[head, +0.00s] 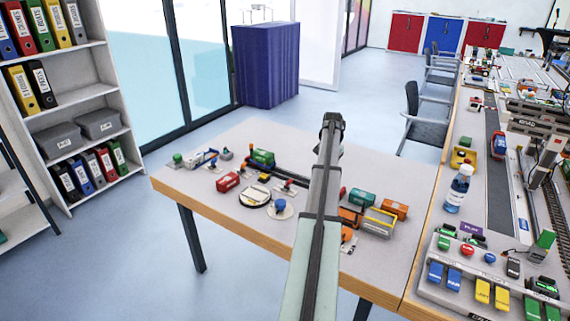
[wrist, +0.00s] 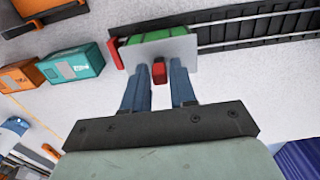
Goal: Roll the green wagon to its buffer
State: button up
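In the wrist view a green ribbed wagon (wrist: 150,36) sits at the left end of the visible dark track (wrist: 265,27). A pale grey plate (wrist: 178,50) covers much of it, with a red knob (wrist: 159,73) at its near side. My gripper (wrist: 159,78) is open, its two fingers on either side of the knob with a gap on each side. A red upright piece (wrist: 115,54) stands just left of the wagon; I cannot tell if it is the buffer. In the head view my arm hides the fingers. A green wagon-like body (head: 262,158) stands there at the track's left end.
A teal container (wrist: 75,67) and orange ones (wrist: 25,76) lie left of the wagon in the wrist view. In the head view a red wagon (head: 228,181) and a round turntable (head: 255,196) stand left of my arm.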

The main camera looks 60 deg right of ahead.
jog(key=o, duration=0.4)
jog(key=shift+c, duration=0.2)
jog(key=shift+r, duration=3.45)
